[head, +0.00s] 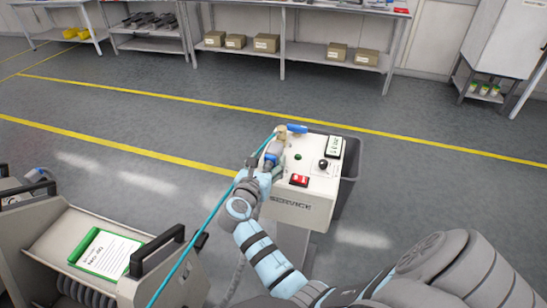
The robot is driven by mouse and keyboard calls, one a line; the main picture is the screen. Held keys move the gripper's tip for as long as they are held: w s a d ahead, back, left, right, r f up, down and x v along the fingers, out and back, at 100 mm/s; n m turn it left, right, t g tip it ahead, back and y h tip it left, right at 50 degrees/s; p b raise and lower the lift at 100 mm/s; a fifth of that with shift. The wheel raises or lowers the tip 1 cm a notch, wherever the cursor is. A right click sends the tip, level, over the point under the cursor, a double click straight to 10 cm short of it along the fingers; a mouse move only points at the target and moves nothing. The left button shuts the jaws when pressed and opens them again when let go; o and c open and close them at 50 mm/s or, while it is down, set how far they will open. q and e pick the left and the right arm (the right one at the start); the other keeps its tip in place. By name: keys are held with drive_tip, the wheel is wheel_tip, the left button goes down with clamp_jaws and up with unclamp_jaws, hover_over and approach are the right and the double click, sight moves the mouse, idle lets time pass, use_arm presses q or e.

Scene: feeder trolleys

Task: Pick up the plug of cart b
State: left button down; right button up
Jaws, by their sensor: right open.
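A service box (296,205) marked SERVICE stands in the middle of the head view, with a red switch, a black knob and a green button on top. A blue plug-like piece (297,128) shows at the box's back left corner. A teal cable (190,250) runs from there, past my gripper, to the lower left. My right gripper (272,158) is open at the box's left edge, close to the blue piece. Whether it touches the piece or cable I cannot tell. No label saying cart b is readable. My left gripper is out of view.
A grey trolley (60,238) with black handles and a green-framed card (105,254) stands at lower left. Another blue connector (38,174) is at the far left edge. Shelves with boxes (267,43) line the back wall. The floor between is clear.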

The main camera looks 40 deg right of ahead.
sight(278, 146)
drive_tip(key=b+x, duration=0.1)
drive_tip(key=x, duration=0.2)
drive_tip(key=b+x, duration=0.1)
drive_tip(key=x, duration=0.2)
drive_tip(key=b+x, duration=0.1)
drive_tip(key=x, duration=0.3)
drive_tip(key=shift+s+f, duration=0.1)
drive_tip(key=shift+f, duration=0.3)
drive_tip(key=shift+w+d, duration=0.3)
drive_tip(key=shift+s, duration=0.1)
clamp_jaws()
